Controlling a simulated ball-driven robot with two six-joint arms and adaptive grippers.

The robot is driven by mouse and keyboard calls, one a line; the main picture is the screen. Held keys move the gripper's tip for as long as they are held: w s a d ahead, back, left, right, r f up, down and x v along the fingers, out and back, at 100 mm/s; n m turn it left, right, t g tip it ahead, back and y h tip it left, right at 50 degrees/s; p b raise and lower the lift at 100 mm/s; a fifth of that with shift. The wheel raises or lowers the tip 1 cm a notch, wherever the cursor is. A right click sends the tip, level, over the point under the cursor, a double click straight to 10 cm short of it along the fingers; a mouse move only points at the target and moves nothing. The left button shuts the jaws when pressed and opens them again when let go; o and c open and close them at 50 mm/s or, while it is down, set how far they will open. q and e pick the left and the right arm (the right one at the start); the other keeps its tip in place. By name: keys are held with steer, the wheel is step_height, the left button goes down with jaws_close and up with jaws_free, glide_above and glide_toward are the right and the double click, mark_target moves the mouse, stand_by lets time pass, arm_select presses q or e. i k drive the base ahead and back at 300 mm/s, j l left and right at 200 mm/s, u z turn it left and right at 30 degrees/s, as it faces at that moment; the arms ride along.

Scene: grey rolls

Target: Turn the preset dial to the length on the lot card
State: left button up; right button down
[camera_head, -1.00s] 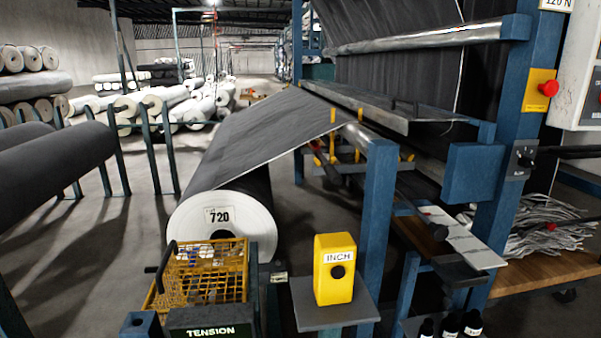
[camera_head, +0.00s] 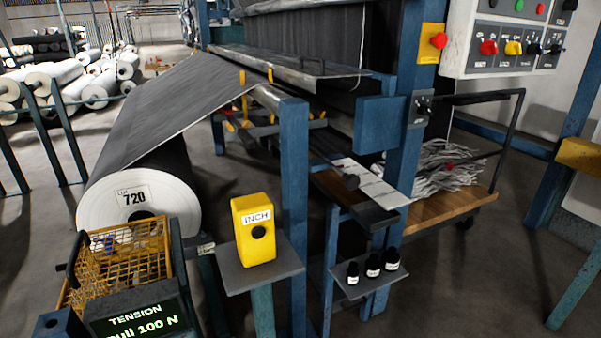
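A white card reading "LOT" and 720 (camera_head: 133,196) is on the pale end of the large dark fabric roll (camera_head: 170,205) at the left. A small grey plate with a black rotary knob (camera_head: 422,104) is on the blue post of the machine. Its label and setting are too small to read, and I cannot tell whether it is the preset dial. A grey control panel (camera_head: 510,45) at the upper right carries red, yellow and black controls with unreadable labels. Neither of my grippers is in view.
A yellow INCH box (camera_head: 254,232) stands on a grey shelf (camera_head: 290,262). A tension display (camera_head: 138,318) and a yellow wire basket (camera_head: 125,255) are at the lower left. Small black bottles (camera_head: 373,265) sit on a low shelf. A wooden-decked cart (camera_head: 440,215) holds grey scraps. Floor is clear at lower right.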

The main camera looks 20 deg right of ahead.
mark_target(555, 50)
steer(key=z, duration=1.9)
